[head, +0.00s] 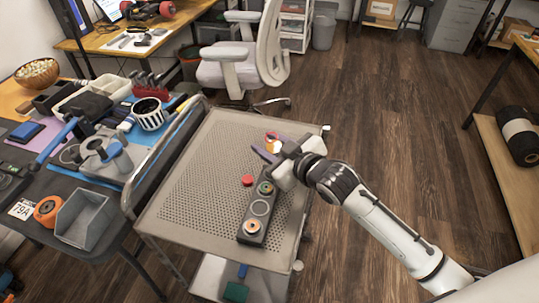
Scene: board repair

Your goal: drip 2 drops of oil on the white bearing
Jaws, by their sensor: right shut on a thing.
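A dark block (246,237) lies on the cart's perforated top and carries three round bearings in a row. The middle one has a pale ring and looks like the white bearing (260,207). A greenish one (265,188) is at the far end, and an orange one (252,226) is at the near end. My right gripper (269,152) is beyond the far end of the block, shut on a small oil bottle (272,137) with red and pale yellow parts, largely hidden by the fingers. The bottle is away from the white bearing. My left gripper is out of view.
A small red cap-like piece (247,180) lies on the cart (190,205) left of the block. The cart's left side is clear. A raised rail (165,150) runs between it and the cluttered bench at left. An office chair (240,65) stands behind.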

